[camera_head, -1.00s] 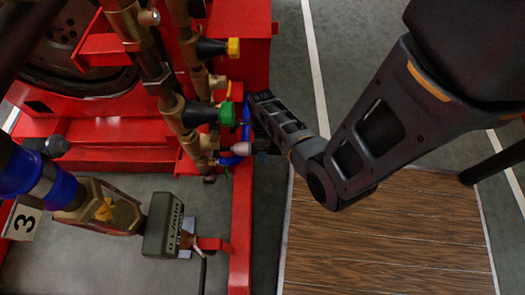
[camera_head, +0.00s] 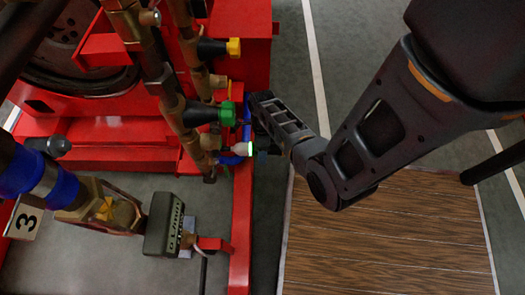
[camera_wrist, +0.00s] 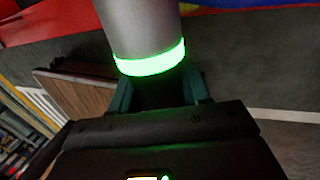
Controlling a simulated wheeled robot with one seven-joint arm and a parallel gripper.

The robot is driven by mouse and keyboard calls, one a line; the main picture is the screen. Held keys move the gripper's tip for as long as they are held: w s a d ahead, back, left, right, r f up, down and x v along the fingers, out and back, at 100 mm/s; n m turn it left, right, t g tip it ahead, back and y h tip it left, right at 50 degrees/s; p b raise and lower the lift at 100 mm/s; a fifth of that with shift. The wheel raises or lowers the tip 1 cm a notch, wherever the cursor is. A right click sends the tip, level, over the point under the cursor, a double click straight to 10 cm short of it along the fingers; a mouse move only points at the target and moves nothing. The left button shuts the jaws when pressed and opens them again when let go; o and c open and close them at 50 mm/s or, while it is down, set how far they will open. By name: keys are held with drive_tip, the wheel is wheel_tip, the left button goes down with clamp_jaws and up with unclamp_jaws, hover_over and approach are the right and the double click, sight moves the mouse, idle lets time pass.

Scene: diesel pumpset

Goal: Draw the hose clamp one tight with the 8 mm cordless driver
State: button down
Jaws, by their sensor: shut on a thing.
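In the wrist view, the cordless driver (camera_wrist: 140,28) is a grey cylinder with a brightly lit green ring (camera_wrist: 152,63). My gripper (camera_wrist: 160,95) is shut on it just below the ring. In the head view, the pale driver end (camera_head: 240,148) with its green glow shows at the red frame, beside a blue part (camera_head: 231,159). My arm hides most of my gripper there. The driver's tip and its contact with hose clamp one cannot be made out. Which clamp is number one is also unclear.
Brass pipes with a green-handled valve (camera_head: 201,114) and a yellow-tipped valve (camera_head: 217,47) stand close left of my arm. A red frame rail (camera_head: 241,225) runs below. A wooden board (camera_head: 390,235) lies right.

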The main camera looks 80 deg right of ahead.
sight(278, 152)
drive_tip(key=shift+d, duration=0.1)
drive_tip(key=shift+s+d+p, duration=0.15)
drive_tip(key=shift+s+p, duration=0.3)
drive_tip(key=shift+s, duration=0.6)
drive_tip(key=shift+s+d+p, duration=0.1)
drive_tip(key=shift+s+p, duration=0.35)
drive_tip(key=shift+s, duration=1.1)
drive_tip(key=shift+d, duration=0.1)
